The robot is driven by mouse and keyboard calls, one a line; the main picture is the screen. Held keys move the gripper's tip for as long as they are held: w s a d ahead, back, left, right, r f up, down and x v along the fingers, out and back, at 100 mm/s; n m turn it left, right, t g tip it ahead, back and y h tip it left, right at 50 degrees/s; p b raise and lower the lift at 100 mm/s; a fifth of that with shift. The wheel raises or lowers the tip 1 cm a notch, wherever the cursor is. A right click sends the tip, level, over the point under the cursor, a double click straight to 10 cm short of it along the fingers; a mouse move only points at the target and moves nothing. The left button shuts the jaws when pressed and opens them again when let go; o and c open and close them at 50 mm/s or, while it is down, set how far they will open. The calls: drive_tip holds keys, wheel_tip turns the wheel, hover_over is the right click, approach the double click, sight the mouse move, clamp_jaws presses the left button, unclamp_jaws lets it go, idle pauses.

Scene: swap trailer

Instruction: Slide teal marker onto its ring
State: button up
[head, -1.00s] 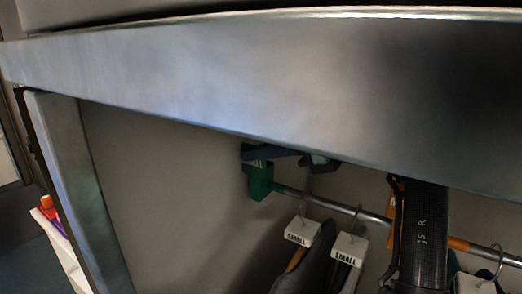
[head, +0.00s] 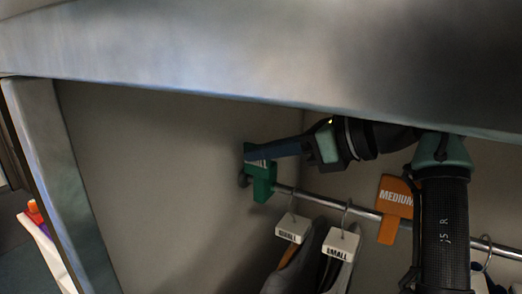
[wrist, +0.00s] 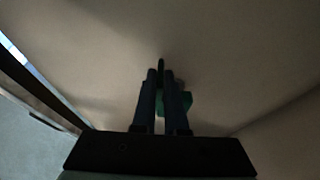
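The teal marker (head: 262,182) is a green-teal block at the left end of the metal hanging rail (head: 316,197), close to the side wall. My gripper (head: 252,152) reaches in from the right, its dark blue fingers at the marker's top. In the wrist view, my gripper's fingers (wrist: 160,74) are close together with a narrow gap, and green of the marker (wrist: 186,101) shows between and beside them. The fingers look shut on the marker, though the contact itself is partly hidden. I cannot make out its ring.
Hangers with white SMALL tags (head: 341,244) hang just right of the teal marker. An orange MEDIUM marker (head: 397,198) sits further right on the rail. My arm crosses in front of the rail at right. A metal beam (head: 250,60) runs across above.

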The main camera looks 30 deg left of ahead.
sight(383, 173)
drive_tip(key=o, duration=0.4)
drive_tip(key=shift+a, duration=0.1)
drive_tip(key=shift+o, duration=0.2)
drive_tip(key=shift+d+r, duration=0.25)
drive_tip(key=shift+d, duration=0.3)
drive_tip(key=d, duration=0.5)
drive_tip(key=d+r+p, duration=0.1)
drive_tip(key=d, duration=0.4)
drive_tip(key=w+d+p, duration=0.1)
drive_tip(key=d, duration=0.4)
drive_tip(key=shift+d+r, duration=0.25)
drive_tip(key=shift+d, duration=0.1)
drive_tip(key=shift+a, duration=0.1)
